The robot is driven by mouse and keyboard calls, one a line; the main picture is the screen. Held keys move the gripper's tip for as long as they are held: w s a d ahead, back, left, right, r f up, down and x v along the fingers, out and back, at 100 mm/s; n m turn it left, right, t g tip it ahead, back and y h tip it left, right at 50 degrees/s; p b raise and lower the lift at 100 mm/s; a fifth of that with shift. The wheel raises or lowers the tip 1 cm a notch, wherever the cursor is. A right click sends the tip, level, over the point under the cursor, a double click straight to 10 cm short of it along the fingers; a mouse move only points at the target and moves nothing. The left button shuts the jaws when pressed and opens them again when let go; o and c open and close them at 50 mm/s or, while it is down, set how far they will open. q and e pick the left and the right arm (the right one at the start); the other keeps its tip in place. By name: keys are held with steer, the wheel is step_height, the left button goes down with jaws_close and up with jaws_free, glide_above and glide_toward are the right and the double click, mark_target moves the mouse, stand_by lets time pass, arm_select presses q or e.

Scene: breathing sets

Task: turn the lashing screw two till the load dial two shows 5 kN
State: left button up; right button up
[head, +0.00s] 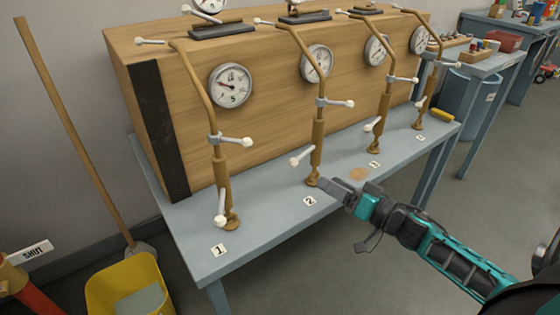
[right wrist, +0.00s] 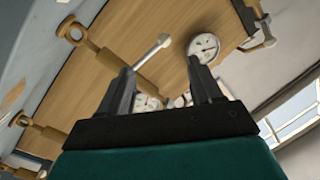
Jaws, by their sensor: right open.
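Lashing screw two (head: 319,140) is a brown turnbuckle with white-knobbed levers (head: 302,157). It stands on the blue bench behind the label 2 (head: 310,201). Load dial two (head: 317,62) is a round white gauge on the wooden crate; its needle is too small to read surely. My right gripper (head: 338,190) is just right of the screw's foot, open. In the right wrist view its two fingers (right wrist: 160,68) stand apart; a pale-tipped lever (right wrist: 152,53) shows beyond, between them. Whether they touch it I cannot tell. My left gripper is out of view.
Similar screws stand on both sides: screw one (head: 222,170) left, screw three (head: 384,100) right. The wooden crate (head: 170,90) fills the bench's back. A yellow bucket (head: 130,285) and a broom stand at left.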

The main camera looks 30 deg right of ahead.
mark_target(295, 160)
steer(key=b+x, duration=0.2)
steer(key=x, duration=1)
steer(key=shift+w+b, duration=0.25)
steer(key=shift+b, duration=0.1)
jaws_close()
